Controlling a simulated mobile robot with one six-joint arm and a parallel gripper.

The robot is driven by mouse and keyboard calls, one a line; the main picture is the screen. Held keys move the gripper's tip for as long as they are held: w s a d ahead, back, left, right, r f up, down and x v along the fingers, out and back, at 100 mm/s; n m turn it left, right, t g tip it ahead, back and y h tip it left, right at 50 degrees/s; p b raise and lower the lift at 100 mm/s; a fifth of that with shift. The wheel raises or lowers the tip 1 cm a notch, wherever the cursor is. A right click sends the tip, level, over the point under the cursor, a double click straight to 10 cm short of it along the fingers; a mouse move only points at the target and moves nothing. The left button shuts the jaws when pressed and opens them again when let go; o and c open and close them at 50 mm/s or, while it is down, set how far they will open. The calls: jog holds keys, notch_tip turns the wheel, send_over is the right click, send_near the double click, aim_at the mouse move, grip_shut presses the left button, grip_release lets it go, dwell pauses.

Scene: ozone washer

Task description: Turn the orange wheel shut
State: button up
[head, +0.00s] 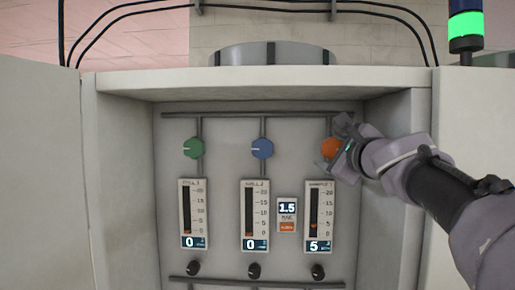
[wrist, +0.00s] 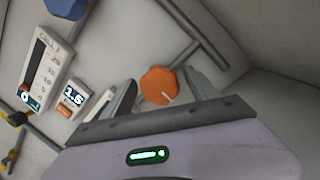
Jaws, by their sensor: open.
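The orange wheel (head: 329,147) is at the top of the right-hand column on the cabinet's back panel, partly hidden behind my gripper in the head view. In the wrist view the orange wheel (wrist: 158,85) shows whole, with a pale mark toward its lower right. My gripper (head: 338,150) is open at the wheel. In the wrist view its two fingers (wrist: 158,92) stand apart, one on each side of the wheel. I cannot tell whether they touch it. The gauge (head: 318,217) below the wheel reads 5.
A green wheel (head: 193,148) and a blue wheel (head: 262,148) sit to the left; the gauges below both read 0. A small display (head: 287,209) reads 1.5. Black knobs (head: 254,271) line the bottom. The cabinet's right side wall (head: 391,105) is close to my arm.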

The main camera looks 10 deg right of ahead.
jog(key=shift+s+r, duration=0.1)
jog(key=shift+s, duration=0.15)
jog(key=shift+s+a, duration=0.1)
jog(key=shift+c, duration=0.7)
jog(key=c, duration=1.2)
jog(key=shift+w, duration=0.2)
